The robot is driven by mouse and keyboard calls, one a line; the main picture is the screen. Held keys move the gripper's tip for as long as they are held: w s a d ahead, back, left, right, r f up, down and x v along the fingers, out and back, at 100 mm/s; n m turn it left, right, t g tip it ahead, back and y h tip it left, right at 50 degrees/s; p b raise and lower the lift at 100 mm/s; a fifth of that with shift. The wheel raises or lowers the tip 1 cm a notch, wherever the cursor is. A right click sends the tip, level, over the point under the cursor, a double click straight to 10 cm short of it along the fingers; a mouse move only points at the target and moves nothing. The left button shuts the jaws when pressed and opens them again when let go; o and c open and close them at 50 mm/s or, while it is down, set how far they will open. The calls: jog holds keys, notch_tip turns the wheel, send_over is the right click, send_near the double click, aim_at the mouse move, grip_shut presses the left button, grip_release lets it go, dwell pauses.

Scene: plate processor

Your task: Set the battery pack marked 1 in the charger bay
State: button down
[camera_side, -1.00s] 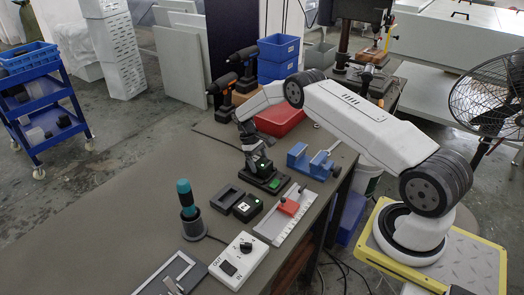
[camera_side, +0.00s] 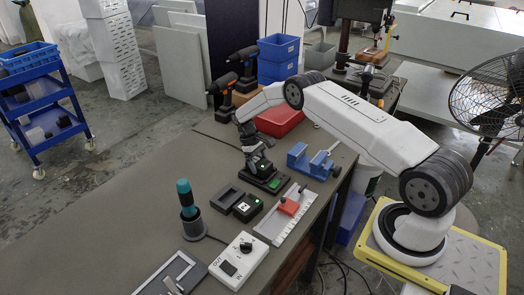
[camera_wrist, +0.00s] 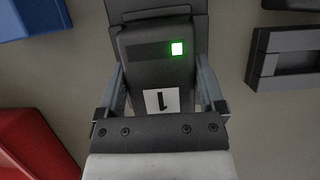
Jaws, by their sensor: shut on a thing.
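The battery pack marked 1 (camera_wrist: 150,75) is dark grey, with a white label and a lit green light. My gripper (camera_wrist: 163,95) is shut on it, with one finger on each side. The dark charger bay (camera_wrist: 150,8) shows behind and beyond the pack in the wrist view. In the side view my gripper (camera_side: 257,165) is low over the black charger base (camera_side: 272,189), where a green patch shows. The pack is at the bay, but how deep it sits is hidden.
An empty black holder (camera_side: 226,195) and another black pack (camera_side: 247,208) with a white label stand left of the charger. A blue vise (camera_side: 310,162) is close on the right.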

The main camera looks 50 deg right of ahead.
jog(key=shift+f, duration=0.35)
dwell(0.5)
grip_release()
jog(key=shift+r, duration=3.95)
